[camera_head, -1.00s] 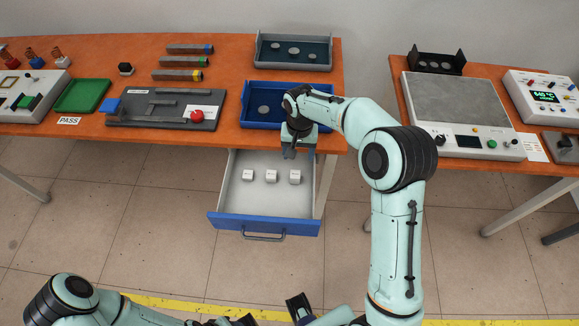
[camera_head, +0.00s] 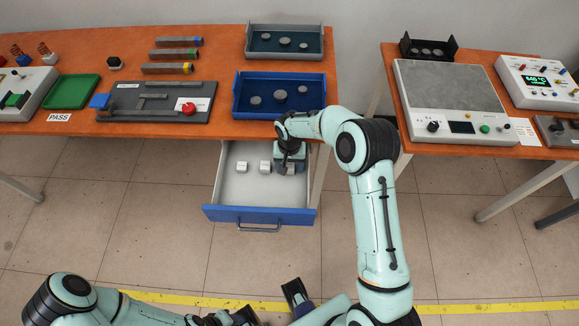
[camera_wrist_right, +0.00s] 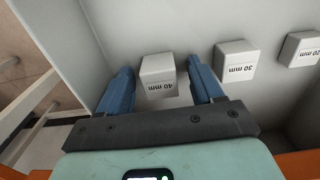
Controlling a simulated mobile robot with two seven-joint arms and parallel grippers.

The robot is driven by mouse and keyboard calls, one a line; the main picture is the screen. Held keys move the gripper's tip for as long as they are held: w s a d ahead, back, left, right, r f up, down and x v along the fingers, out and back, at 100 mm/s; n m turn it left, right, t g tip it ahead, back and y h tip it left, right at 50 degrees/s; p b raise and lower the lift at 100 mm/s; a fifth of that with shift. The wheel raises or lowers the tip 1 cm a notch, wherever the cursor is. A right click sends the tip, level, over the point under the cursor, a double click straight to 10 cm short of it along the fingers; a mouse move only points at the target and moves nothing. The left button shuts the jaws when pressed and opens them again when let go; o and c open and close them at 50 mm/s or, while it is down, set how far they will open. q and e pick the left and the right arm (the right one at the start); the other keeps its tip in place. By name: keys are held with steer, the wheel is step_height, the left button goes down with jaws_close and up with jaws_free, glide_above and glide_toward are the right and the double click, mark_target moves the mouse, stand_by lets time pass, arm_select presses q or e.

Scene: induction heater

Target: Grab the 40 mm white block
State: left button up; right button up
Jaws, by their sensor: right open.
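The white block marked 40 mm (camera_wrist_right: 158,88) stands in the drawer in the right wrist view, between the two blue fingers of my right gripper (camera_wrist_right: 160,66). The gripper is open, with visible gaps on both sides of the block. In the head view my right gripper (camera_head: 288,166) is low over the right side of the open drawer (camera_head: 228,190) and largely hides this block. My left arm (camera_head: 75,300) shows at the bottom left; its gripper's jaw state is unclear.
The white 30 mm block (camera_wrist_right: 235,60) and 20 mm block (camera_wrist_right: 300,48) stand in a row beside it. The drawer's blue front (camera_head: 258,216) and side walls bound the space. A blue tray (camera_head: 278,112) sits on the table above. The drawer floor towards its front is clear.

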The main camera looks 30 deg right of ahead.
steer(key=c, duration=1.1)
